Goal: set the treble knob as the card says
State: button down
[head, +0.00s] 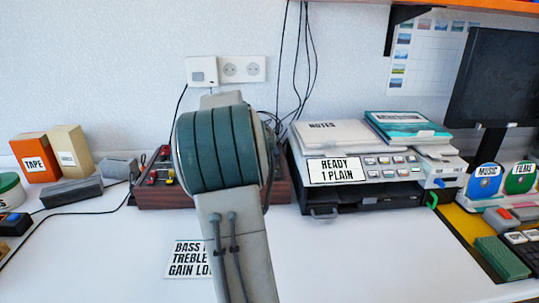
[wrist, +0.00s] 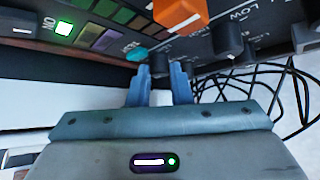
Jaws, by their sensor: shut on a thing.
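The card (head: 186,258) lies on the white table. It reads "BASS", "TREBLE" and "GAIN LO"; my arm hides the ends of its lines. The wood-sided control unit (head: 160,198) stands behind it, largely hidden by my arm. In the wrist view its dark panel shows an orange knob (wrist: 180,12), a dark knob (wrist: 228,40), a teal round part (wrist: 135,53) and the word "LOW". I cannot read a treble label. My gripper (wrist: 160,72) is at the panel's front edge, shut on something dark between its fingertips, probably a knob. Which one cannot be told.
Black cables (wrist: 265,90) loop right of my fingers. An orange TAPE box (head: 35,157) and grey blocks (head: 72,192) are at left. The table front right of my arm is clear.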

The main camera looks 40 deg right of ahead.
jog(key=shift+s+r+n+t, duration=0.1)
jog(key=shift+s+n+t, duration=0.05)
jog(key=shift+n+t, duration=0.65)
jog(key=shift+s+r+n+t+y+p, duration=0.15)
jog(key=shift+n+t+y+p, duration=0.45)
jog(key=shift+n+p, duration=0.6)
jog(key=n+t+p, duration=0.1)
jog(key=n+p, duration=0.1)
jog(key=p, duration=0.3)
jog(key=shift+d+t+y, duration=0.15)
jog(key=shift+t+y, duration=0.25)
jog(key=shift+r+n+p, duration=0.1)
jog(key=shift+n+p, duration=0.2)
jog(key=shift+p, duration=0.35)
jog(key=n+p, duration=0.1)
jog(key=p, duration=0.2)
jog(key=shift+t+y, duration=0.4)
jog(key=shift+f+n+p, duration=0.35)
jog(key=shift+n+p, duration=0.25)
jog(key=shift+p, duration=0.15)
jog(key=c, duration=1.6)
grip_release()
jog(key=shift+s, duration=0.1)
jog(key=shift+f+m+b, duration=0.15)
jog(key=shift+m+b, duration=0.15)
jog(key=shift+b, duration=0.55)
